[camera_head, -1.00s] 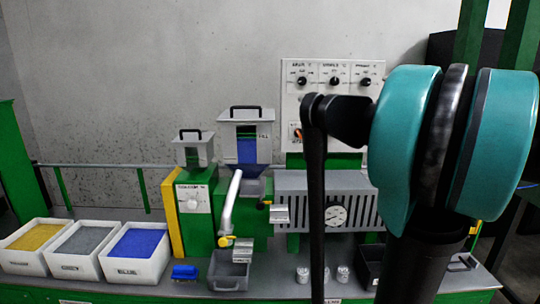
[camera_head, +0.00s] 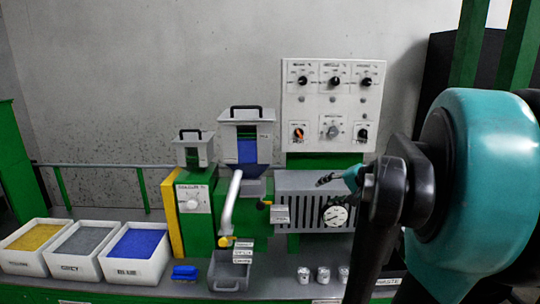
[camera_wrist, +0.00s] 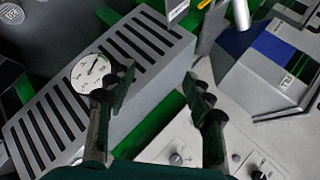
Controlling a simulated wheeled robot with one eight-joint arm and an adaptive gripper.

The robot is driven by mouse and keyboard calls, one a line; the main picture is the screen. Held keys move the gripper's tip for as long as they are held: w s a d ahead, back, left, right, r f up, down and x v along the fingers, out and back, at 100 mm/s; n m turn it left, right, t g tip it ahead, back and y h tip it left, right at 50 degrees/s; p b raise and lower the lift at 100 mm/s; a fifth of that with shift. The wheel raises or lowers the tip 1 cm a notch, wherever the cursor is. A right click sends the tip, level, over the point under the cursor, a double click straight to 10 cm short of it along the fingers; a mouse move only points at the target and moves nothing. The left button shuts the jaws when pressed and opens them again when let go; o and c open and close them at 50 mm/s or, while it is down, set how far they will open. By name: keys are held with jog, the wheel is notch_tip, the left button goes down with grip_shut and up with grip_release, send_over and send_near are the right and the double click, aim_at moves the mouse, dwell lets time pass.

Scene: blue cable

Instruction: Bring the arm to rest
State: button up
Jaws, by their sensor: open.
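My gripper shows in the wrist view (camera_wrist: 160,95), with its two dark fingers spread apart and nothing between them. Beyond the fingers are the slotted grey machine housing (camera_wrist: 120,65) with its round white dial, and a white knob panel (camera_wrist: 185,150). In the head view, my teal and black arm fills the right side. A small part of the gripper (camera_head: 340,178) shows past the arm in front of the grey housing (camera_head: 300,190); most of it is hidden behind the arm.
A hopper with blue material (camera_head: 247,150) stands at the middle. Bins of yellow (camera_head: 33,237), grey (camera_head: 83,240) and blue (camera_head: 138,243) material are at the left. Metal cups (camera_head: 323,274) stand on the bench.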

jog(key=s+f+n+g+h, duration=0.4)
jog(key=s+f+n+h, duration=0.2)
jog(key=s+f, duration=1.2)
notch_tip(320, 180, down, 4)
jog(key=shift+r+n+h, duration=0.25)
jog(key=shift+n+h, duration=0.05)
jog(key=shift+n, duration=0.3)
jog(key=shift+d, duration=0.1)
